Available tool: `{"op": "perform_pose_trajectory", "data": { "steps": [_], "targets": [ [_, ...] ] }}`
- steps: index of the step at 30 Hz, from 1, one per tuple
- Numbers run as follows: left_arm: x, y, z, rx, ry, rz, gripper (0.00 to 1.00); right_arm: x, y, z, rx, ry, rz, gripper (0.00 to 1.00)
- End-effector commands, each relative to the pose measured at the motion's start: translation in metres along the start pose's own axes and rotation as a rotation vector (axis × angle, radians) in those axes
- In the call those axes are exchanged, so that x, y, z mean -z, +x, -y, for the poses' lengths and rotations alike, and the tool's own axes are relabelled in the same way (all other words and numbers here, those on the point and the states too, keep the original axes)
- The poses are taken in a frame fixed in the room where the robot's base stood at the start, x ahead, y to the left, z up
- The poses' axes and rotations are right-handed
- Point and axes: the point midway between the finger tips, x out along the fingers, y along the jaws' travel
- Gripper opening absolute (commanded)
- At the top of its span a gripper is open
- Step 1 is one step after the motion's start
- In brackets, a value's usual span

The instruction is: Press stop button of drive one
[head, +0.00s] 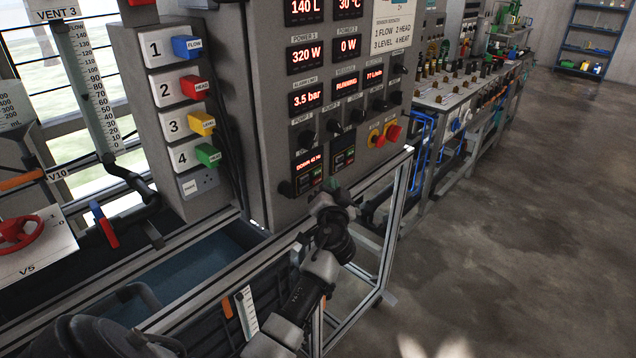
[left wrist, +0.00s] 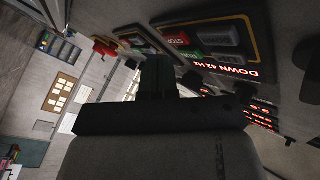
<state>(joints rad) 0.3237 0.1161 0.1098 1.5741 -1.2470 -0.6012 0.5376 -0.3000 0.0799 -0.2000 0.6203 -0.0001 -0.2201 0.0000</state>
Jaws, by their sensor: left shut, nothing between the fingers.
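In the head view, the left drive (head: 308,166) sits low on the grey control panel, its display lit in red and reading "DOWN 42 Hz". A second drive (head: 343,151) is right of it with a dark display. In the left wrist view the lit drive appears upside down, with a red STOP button (left wrist: 177,39) beside a green RUN button (left wrist: 188,54). My left gripper (head: 334,192) is shut and empty, just below the drives. Its dark fingers (left wrist: 157,68) show close beside these buttons; I cannot tell whether they touch.
Black knobs and a red emergency button (head: 393,132) on yellow stick out above the drives. A metal frame (head: 392,215) stands under the panel. Coloured switches (head: 195,88) and a blue trough (head: 190,268) lie left. The floor at right is clear.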

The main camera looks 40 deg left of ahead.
Motion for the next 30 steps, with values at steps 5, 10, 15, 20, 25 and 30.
{"op": "perform_pose_trajectory", "data": {
  "steps": [5, 10, 15, 20, 25, 30],
  "targets": [
    [0.0, 0.0, 0.0, 0.0, 0.0, 0.0, 0.0, 0.0, 0.0, 0.0, 0.0, 0.0, 0.0, 0.51],
    [0.001, -0.002, -0.002, -0.001, 0.0, -0.001, 0.0, 0.0, 0.001, 0.0, 0.0, 0.0, 0.0, 0.51],
    [0.008, -0.012, -0.01, -0.001, -0.002, -0.001, 0.0, -0.001, 0.007, 0.0, 0.0, 0.0, 0.0, 0.51],
    [0.016, -0.024, -0.018, -0.001, -0.003, -0.001, 0.0, -0.001, 0.013, 0.0, 0.0, 0.0, 0.0, 0.51],
    [0.023, -0.034, -0.025, 0.0, -0.001, 0.0, 0.0, -0.002, 0.017, 0.0, 0.0, 0.0, 0.0, 0.51],
    [0.026, -0.035, -0.025, 0.001, 0.0, 0.0, 0.0, -0.002, 0.017, 0.0, 0.0, 0.0, 0.0, 0.51]
  ]
}}
